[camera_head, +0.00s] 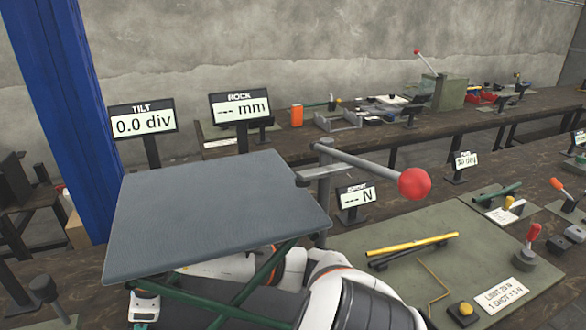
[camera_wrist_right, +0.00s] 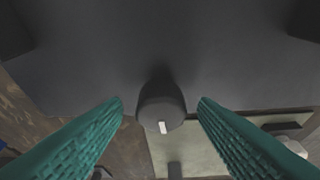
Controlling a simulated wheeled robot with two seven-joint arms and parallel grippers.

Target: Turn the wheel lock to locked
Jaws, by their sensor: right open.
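A dark round knob (camera_wrist_right: 161,105) with a short white mark on its lower face shows in the right wrist view, and it looks like the wheel lock. My right gripper (camera_wrist_right: 160,101) is open, with one teal ridged finger on each side of the knob. I see a gap between each finger and the knob. My left gripper is not clearly in view.
A tilt display (camera_head: 142,122) reads 0.0 div and a rock display (camera_head: 239,107) shows dashes. A lever with a red ball (camera_head: 414,183) reaches across beside the tabletop. A green-grey mat (camera_head: 400,285) at the right holds a yellow bar (camera_head: 412,244). A blue post (camera_head: 62,100) stands at the left.

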